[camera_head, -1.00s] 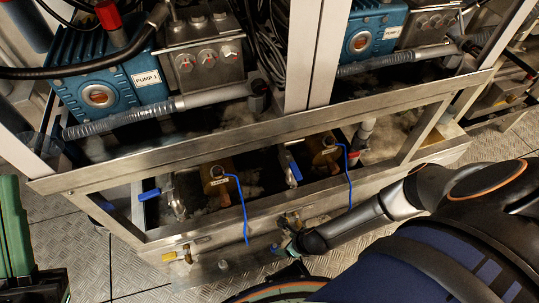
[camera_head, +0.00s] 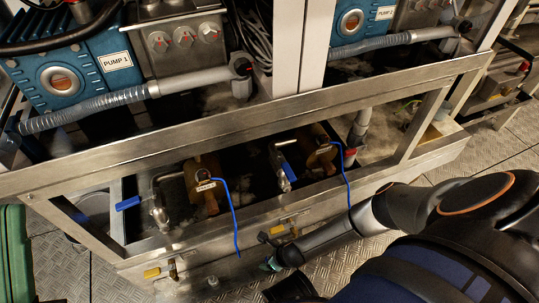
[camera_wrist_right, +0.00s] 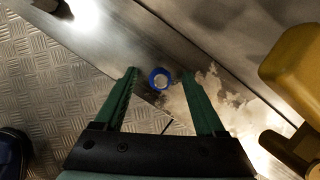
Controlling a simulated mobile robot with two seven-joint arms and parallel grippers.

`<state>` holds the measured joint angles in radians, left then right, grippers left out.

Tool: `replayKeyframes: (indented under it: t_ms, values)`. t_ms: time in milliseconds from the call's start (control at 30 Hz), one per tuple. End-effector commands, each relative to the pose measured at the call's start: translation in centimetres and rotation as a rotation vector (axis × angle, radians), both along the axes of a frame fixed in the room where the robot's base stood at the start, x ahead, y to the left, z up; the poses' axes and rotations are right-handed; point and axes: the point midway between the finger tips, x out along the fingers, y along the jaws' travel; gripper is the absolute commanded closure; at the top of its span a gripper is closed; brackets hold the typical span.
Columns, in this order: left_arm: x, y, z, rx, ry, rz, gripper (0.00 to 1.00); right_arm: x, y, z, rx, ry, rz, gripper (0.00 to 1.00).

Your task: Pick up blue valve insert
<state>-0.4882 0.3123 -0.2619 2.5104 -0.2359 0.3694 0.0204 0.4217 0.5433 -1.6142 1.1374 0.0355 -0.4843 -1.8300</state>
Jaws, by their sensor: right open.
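The blue valve insert (camera_wrist_right: 160,78) shows in the right wrist view as a small blue ring with a pale centre, on or just over the metal ledge. My right gripper (camera_wrist_right: 160,76) is open, with its two green fingers on either side of the insert in that view. I see no contact, and the height between them is unclear. In the head view, my right gripper (camera_head: 268,264) is low by the front of the metal frame, mostly hidden by its own wrist. I cannot make out the insert surely there. My left gripper is not in view.
A yellow handle (camera_wrist_right: 295,65) is close on the right in the wrist view. A small grey fitting (camera_head: 213,282) stands on the frame's lower ledge. Another yellow-handled valve (camera_head: 152,272) and hanging blue cords (camera_head: 235,220) are nearby. A green case (camera_head: 14,255) is at lower left.

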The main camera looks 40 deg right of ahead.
Motion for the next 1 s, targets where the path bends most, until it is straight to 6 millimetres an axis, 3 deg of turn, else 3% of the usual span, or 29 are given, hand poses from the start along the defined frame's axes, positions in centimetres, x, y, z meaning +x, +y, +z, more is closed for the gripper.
replayKeyframes:
  t_ms: [33, 300, 900, 1000]
  values:
    - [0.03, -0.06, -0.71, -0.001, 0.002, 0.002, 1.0, 0.18, 0.02, -0.77, -0.001, 0.0, 0.0, 0.28]
    - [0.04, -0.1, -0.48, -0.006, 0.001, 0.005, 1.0, 0.25, 0.04, -0.64, 0.0, 0.001, -0.001, 0.29]
    - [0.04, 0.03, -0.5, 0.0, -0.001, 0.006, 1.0, 0.24, 0.02, -0.65, 0.0, 0.001, -0.001, 0.96]
    - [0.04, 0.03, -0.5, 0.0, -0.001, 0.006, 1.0, 0.23, 0.02, -0.65, -0.001, 0.001, -0.001, 1.0]
